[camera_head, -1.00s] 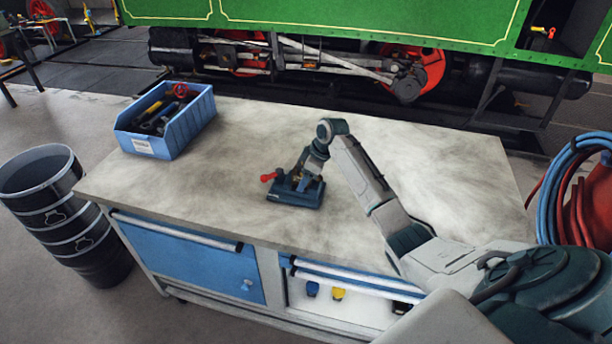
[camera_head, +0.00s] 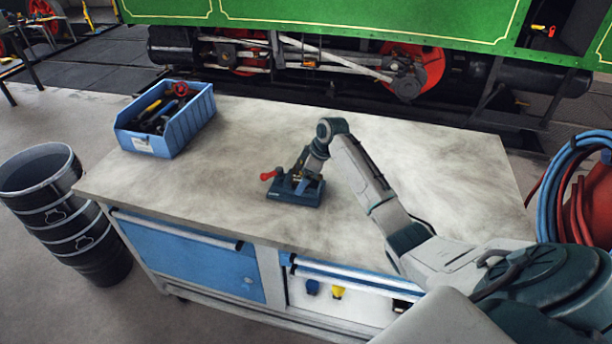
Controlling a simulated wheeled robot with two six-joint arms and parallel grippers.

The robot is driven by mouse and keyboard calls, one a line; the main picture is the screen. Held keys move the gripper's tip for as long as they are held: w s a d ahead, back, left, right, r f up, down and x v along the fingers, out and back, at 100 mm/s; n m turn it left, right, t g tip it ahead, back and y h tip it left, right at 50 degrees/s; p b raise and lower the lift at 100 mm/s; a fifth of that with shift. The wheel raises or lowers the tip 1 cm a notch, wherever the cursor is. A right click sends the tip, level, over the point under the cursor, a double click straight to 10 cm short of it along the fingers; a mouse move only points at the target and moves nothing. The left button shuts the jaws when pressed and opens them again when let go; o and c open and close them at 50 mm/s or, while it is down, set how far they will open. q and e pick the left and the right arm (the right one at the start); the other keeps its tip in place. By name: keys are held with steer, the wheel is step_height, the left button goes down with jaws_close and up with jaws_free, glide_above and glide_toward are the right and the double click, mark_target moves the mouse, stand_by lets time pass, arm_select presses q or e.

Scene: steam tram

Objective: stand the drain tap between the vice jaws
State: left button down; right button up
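The vice (camera_head: 307,196) is a small dark blue block with a red handle (camera_head: 268,175) on its left side. It stands on the workbench near the middle. My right gripper (camera_head: 298,182) points down, tilted, right at the vice jaws. It is small and dark here, and I cannot tell how far its fingers are apart. The drain tap cannot be made out clearly; the gripper and the vice hide the space between the jaws. My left gripper is not in view.
A blue bin (camera_head: 187,133) with several tools stands at the back left of the workbench (camera_head: 410,150). The rest of the top is clear. Black buckets (camera_head: 70,225) stand on the floor at left. A green steam tram (camera_head: 330,20) is behind the bench. Hoses (camera_head: 560,195) hang at right.

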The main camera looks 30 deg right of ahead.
steer(key=shift+r+p, duration=3.35)
steer(key=shift+r, duration=0.25)
steer(key=shift+f, duration=0.1)
